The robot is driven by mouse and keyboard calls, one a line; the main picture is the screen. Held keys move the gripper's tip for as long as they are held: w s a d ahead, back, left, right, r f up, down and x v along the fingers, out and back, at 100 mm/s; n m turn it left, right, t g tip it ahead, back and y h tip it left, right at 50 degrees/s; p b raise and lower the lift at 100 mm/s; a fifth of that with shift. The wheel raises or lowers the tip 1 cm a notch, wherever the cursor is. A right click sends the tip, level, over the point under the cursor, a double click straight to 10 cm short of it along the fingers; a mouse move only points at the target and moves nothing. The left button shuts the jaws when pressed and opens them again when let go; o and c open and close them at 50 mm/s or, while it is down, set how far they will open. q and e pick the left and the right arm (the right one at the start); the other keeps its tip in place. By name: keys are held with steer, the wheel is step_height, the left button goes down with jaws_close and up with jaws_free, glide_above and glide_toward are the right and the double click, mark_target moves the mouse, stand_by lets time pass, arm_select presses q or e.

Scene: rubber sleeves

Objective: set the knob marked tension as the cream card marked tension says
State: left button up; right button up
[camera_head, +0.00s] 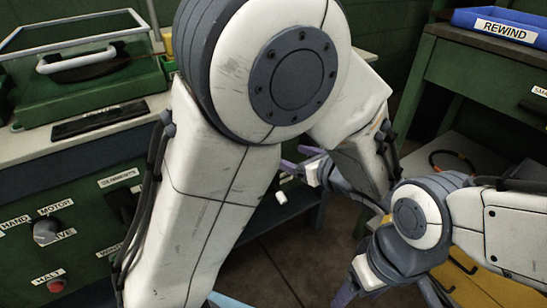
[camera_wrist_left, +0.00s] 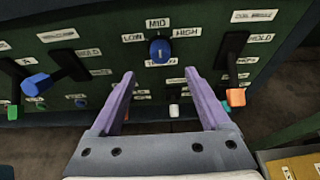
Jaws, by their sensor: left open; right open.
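In the left wrist view a blue knob (camera_wrist_left: 161,50) sits on the green panel, with LOW, MID and HIGH labels around its upper side. Its grip looks about upright, towards MID. The label under it is too small to read, so I cannot confirm that it says tension. My left gripper (camera_wrist_left: 163,76) is open and empty, with its purple fingers below the knob and to either side, apart from it. In the head view my left gripper (camera_head: 297,160) is partly hidden behind my arm. My right gripper (camera_head: 350,285) is open, low at the right. I see no cream card marked tension.
Levers with a blue end (camera_wrist_left: 36,84) and an orange end (camera_wrist_left: 236,97) stick out either side of the knob. In the head view a grey selector knob (camera_head: 46,231) and red HALT button (camera_head: 56,285) are at left. A blue REWIND tray (camera_head: 497,27) is at right.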

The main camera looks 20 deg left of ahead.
arm_select(q)
steer(key=b+x, duration=0.3)
steer(key=x, duration=0.7)
steer(key=shift+w, duration=0.15)
jaws_close()
steer(key=shift+b, duration=0.3)
